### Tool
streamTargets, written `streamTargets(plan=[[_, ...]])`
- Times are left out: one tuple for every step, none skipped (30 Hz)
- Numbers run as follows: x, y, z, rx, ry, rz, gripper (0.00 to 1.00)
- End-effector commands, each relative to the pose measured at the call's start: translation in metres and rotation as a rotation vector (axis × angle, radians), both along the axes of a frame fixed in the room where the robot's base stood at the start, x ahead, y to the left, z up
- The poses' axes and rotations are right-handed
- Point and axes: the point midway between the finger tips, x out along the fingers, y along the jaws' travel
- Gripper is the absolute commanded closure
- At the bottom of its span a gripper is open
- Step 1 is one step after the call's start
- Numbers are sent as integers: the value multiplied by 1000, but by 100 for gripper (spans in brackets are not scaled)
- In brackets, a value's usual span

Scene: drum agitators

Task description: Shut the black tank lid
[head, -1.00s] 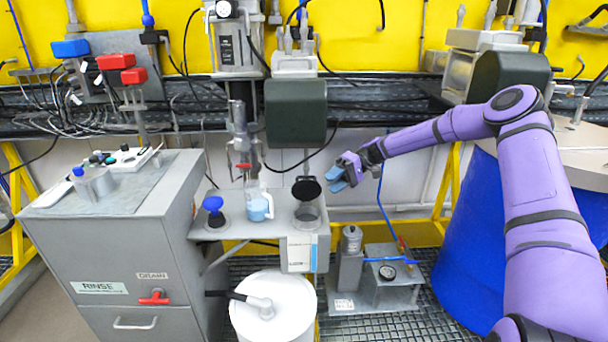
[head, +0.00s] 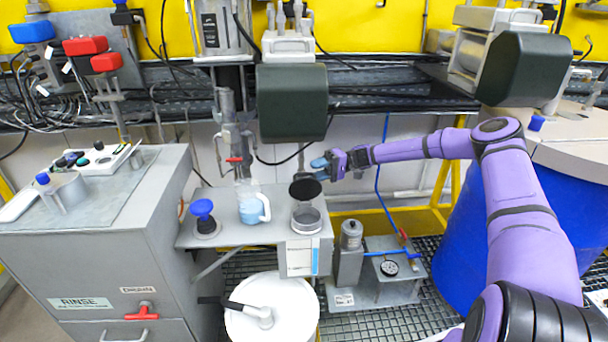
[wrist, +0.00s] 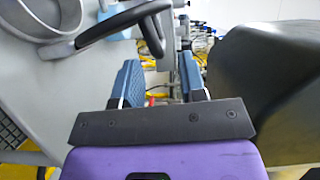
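The black tank lid (head: 305,189) stands raised at the back of a small clear tank (head: 306,217) on the grey shelf. In the wrist view, the lid (wrist: 118,25) looks like a dark tilted edge with a curved black piece, beside the round grey tank rim (wrist: 42,20) at upper left. My gripper (head: 321,163) is just behind and right of the lid in the head view, pointing left. In the wrist view, its blue fingers (wrist: 160,80) are apart with nothing held between them. I cannot tell whether a finger touches the lid.
A dark motor box (head: 291,102) hangs above the shelf and fills the right side of the wrist view (wrist: 270,85). A jug of blue liquid (head: 251,207) and a blue-topped plunger (head: 203,216) stand left of the tank. A blue drum (head: 470,250) is at right.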

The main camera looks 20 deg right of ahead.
Motion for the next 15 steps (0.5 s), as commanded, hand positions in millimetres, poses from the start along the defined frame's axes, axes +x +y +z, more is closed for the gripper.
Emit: streamTargets(plan=[[-2,9,0,1,0,2,62],[-3,14,0,1,0,2,62],[-4,20,0,1,0,2,62],[-5,24,0,1,0,1,62],[-6,27,0,0,0,1,62],[-6,32,0,0,0,1,62],[-7,34,0,0,0,0,62],[-7,37,0,-1,0,0,62],[-8,40,0,-1,0,0,62],[-8,42,0,-1,0,1,62],[-9,43,0,0,0,1,62],[-9,45,0,0,0,1,62],[-9,45,0,-1,0,1,62],[-9,46,0,-1,0,0,62],[-9,46,0,-1,0,0,62]])
